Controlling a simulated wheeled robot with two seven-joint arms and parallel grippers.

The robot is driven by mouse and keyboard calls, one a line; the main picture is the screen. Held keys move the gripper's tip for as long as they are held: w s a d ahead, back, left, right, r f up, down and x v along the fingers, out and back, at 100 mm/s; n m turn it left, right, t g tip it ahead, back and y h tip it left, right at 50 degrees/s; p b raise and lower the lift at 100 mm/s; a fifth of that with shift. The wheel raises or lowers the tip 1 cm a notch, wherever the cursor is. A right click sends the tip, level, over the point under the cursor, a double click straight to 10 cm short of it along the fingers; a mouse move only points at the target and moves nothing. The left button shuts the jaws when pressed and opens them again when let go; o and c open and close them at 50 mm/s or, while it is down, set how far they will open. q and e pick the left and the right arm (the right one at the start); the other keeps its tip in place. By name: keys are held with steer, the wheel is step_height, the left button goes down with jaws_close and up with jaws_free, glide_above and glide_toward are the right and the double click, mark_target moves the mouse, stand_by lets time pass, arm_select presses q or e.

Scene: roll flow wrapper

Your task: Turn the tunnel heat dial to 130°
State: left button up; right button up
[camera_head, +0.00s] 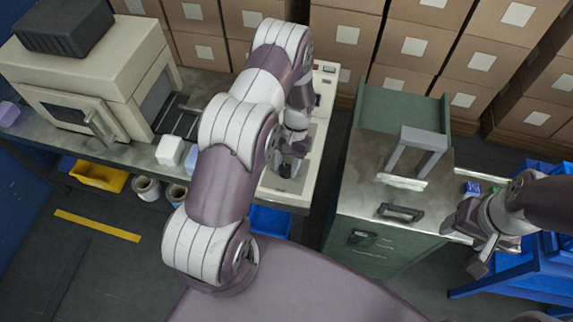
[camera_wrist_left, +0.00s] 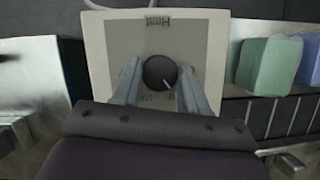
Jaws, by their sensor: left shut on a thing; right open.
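The tunnel heat dial is a round dark knob (camera_wrist_left: 160,73) with a pale pointer line, on a light panel (camera_wrist_left: 190,32) marked "HEAT" that appears upside down in the left wrist view. The pointer aims toward the lower right of that view; the scale marks are too small to read. My left gripper (camera_wrist_left: 160,82) is shut on the dial, one finger on each side. In the head view my left gripper (camera_head: 291,160) is over the panel and my arm partly hides it; the dial itself is hard to make out. My right gripper (camera_head: 477,240) is open and empty at the right.
A cream machine (camera_head: 85,75) with a dark box on top stands at the left of the bench. Pale blocks (camera_head: 170,150) lie beside it. A green cabinet (camera_head: 385,200) with a grey handle frame stands right of the panel. Stacked cartons (camera_head: 410,45) line the back.

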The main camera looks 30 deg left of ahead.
arm_select(q)
steer(key=shift+w+m, duration=0.1)
steer(key=shift+m, duration=0.3)
steer(key=shift+r, duration=0.1)
steer(key=o, duration=1)
steer(key=shift+o, duration=0.2)
steer(key=b+v, duration=0.2)
steer(key=v, duration=0.3)
steer(key=shift+w+d, duration=0.1)
steer(key=p+v, duration=0.6)
steer(key=v, duration=0.1)
steer(key=shift+r, duration=0.4)
steer(key=shift+d+f, duration=0.1)
